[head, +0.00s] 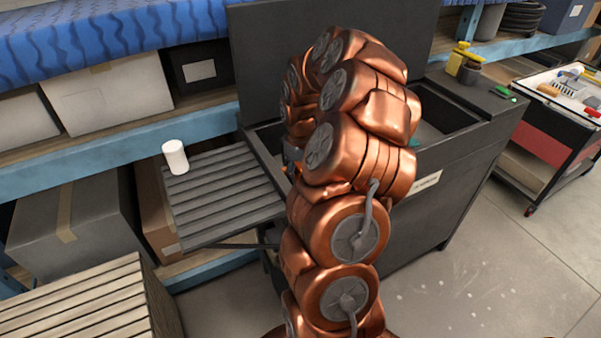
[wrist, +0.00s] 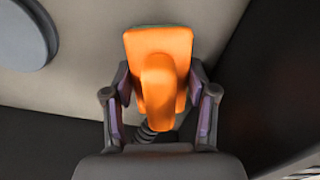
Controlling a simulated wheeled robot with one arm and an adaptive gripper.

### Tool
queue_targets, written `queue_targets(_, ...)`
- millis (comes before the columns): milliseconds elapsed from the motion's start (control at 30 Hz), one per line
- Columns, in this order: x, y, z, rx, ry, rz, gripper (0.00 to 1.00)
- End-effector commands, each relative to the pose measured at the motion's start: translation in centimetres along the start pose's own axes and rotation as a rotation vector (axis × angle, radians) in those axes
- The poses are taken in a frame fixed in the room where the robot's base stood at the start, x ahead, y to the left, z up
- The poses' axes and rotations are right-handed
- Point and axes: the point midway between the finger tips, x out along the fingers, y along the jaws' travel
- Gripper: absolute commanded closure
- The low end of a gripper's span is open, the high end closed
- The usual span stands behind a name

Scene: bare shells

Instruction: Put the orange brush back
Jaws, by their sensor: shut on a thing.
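The orange brush (wrist: 158,80) fills the middle of the wrist view, with a thick handle pointing towards the camera and a thin green edge at its far end. My gripper (wrist: 160,98) is shut on it, one finger on each side. In the head view my copper arm hides most of the gripper, and only a small orange patch (head: 285,169) shows beside the arm. That patch is at the left end of the dark basin cabinet (head: 440,190), near the ribbed side shelf.
A white cylinder (head: 175,157) stands on the ribbed side shelf (head: 222,195). The raised lid (head: 265,60) stands behind the basin. Yellow (head: 461,60) and green (head: 508,95) items sit on the cabinet's right ledge. A red cart (head: 550,145) with small items stands right. Floor is clear in front.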

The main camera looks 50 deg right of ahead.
Motion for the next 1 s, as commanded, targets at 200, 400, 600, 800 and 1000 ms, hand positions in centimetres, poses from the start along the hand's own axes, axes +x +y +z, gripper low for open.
queue_targets(200, 0.08, -0.01, 0.00, 0.000, 0.000, 0.000, 0.87)
queue_targets(400, 0.45, 0.00, 0.00, 0.000, 0.000, 0.000, 0.87)
queue_targets(600, 0.69, -0.02, 0.00, 0.000, 0.000, 0.000, 0.87)
queue_targets(800, 0.64, -0.02, 0.00, 0.000, 0.000, 0.000, 0.87)
queue_targets(1000, 0.64, -0.01, 0.00, 0.000, 0.000, 0.000, 0.36)
